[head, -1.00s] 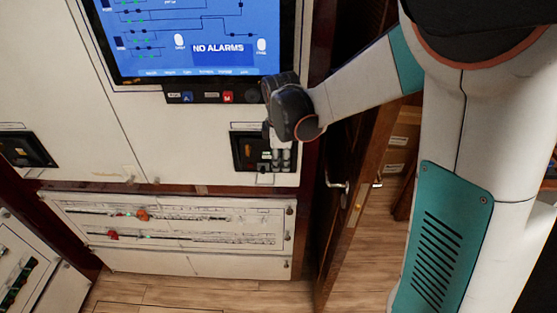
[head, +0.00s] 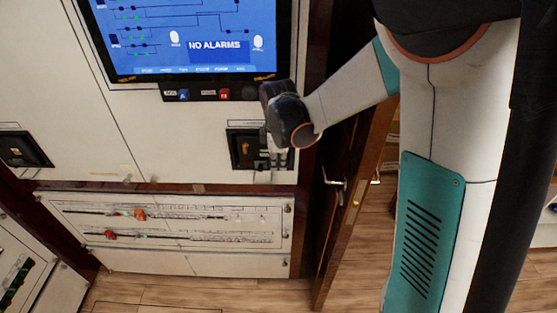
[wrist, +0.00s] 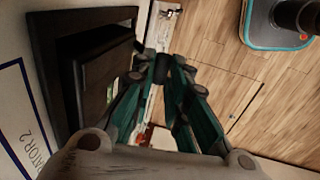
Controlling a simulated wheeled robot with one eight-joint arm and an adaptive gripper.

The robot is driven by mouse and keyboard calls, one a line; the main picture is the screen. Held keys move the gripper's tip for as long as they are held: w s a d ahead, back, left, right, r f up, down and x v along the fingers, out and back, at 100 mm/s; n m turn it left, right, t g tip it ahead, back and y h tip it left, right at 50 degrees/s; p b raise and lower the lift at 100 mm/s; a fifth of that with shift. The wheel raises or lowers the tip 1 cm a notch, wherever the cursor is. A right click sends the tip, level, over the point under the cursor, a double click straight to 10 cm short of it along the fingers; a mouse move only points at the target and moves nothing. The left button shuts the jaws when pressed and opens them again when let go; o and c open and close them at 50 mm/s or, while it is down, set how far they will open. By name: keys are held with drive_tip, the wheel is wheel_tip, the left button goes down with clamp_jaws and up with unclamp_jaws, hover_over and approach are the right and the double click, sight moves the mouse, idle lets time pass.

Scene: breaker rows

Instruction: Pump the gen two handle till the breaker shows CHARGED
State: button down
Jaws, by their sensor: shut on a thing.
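The gen two breaker (head: 238,148) is a dark recessed unit in the white panel below the screen. In the wrist view its black housing (wrist: 100,75) fills the left side, beside a partly visible label ending in "ATOR 2" (wrist: 38,150). My gripper (head: 277,160) is in front of the breaker's right part. In the wrist view my gripper (wrist: 163,78) has its fingertips closed on the black end of the handle (wrist: 163,68). The rest of the handle is mostly hidden. I cannot read a CHARGED flag in either view.
The screen (head: 185,35) above reads NO ALARMS. Another dark breaker unit (head: 22,150) is at the far left. A lower panel (head: 165,228) carries orange and red knobs. A wooden door with a metal handle (head: 335,182) stands close to the right of my gripper.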

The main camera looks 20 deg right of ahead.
drive_tip(key=shift+f, duration=0.1)
drive_tip(key=s+f+t+b, duration=0.1)
drive_tip(key=t+b, duration=0.1)
drive_tip(key=s+f+t+h+b, duration=0.1)
drive_tip(key=t+b, duration=0.1)
drive_tip(key=b, duration=0.1)
drive_tip(key=s+a+f+t+h+b, duration=0.1)
drive_tip(key=f+t+b, duration=0.1)
drive_tip(key=b, duration=0.1)
drive_tip(key=shift+s, duration=0.2)
idle(0.4)
drive_tip(key=c, duration=1.6)
unclamp_jaws()
drive_tip(key=shift+o, duration=0.2)
drive_tip(key=shift+r, duration=0.15)
drive_tip(key=v, duration=1.2)
drive_tip(key=shift+f, duration=0.2)
